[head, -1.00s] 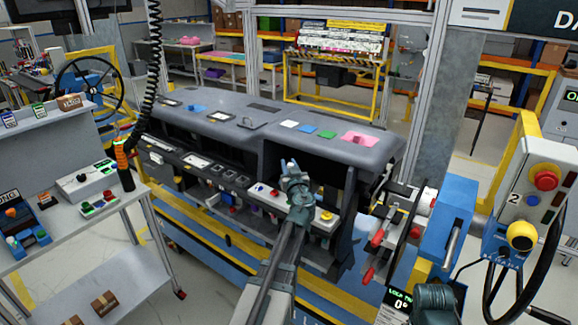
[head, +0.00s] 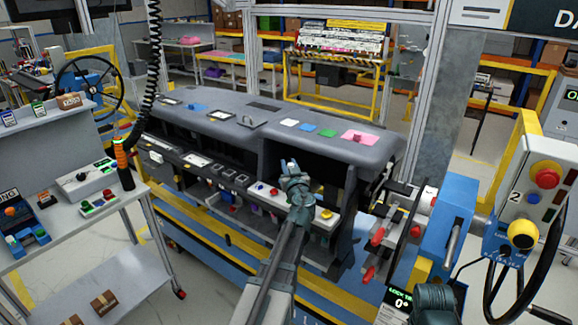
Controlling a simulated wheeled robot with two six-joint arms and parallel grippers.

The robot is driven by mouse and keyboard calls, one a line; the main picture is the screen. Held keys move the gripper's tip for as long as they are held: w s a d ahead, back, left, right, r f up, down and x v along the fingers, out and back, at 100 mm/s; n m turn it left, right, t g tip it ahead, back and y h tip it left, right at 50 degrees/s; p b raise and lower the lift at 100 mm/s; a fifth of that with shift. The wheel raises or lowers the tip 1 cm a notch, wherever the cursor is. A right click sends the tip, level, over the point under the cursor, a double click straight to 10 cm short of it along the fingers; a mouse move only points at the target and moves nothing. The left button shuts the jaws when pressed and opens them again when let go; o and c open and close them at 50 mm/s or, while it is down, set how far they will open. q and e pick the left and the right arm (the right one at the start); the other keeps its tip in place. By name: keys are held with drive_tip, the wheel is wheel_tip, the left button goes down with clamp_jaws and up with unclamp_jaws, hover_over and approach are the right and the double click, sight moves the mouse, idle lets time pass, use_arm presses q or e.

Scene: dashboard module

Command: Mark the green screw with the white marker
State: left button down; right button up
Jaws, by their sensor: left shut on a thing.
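My left gripper (head: 290,170) reaches up from the bottom middle to the front of the grey dashboard module (head: 235,117). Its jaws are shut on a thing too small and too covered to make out. They are in front of the module's open bay, by a pale panel (head: 264,194) with red, blue and yellow knobs. I cannot pick out the white marker or the green screw with certainty. Blue, green (head: 327,133) and pink patches lie on the module's top. Of my right arm only a teal part shows at the bottom right; its fingertips are not visible.
A small dark upright object (head: 228,240) shows in front of the module's blue and yellow base. A grey workbench (head: 135,207) with control boxes stands on the left. A clamp with red handles (head: 377,237) and a button pillar (head: 522,195) stand on the right.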

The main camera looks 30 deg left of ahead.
drive_tip(key=shift+f+b, duration=0.35)
idle(0.6)
drive_tip(key=shift+r, duration=0.15)
drive_tip(key=shift+r+p, duration=2.4)
drive_tip(key=shift+p, duration=0.15)
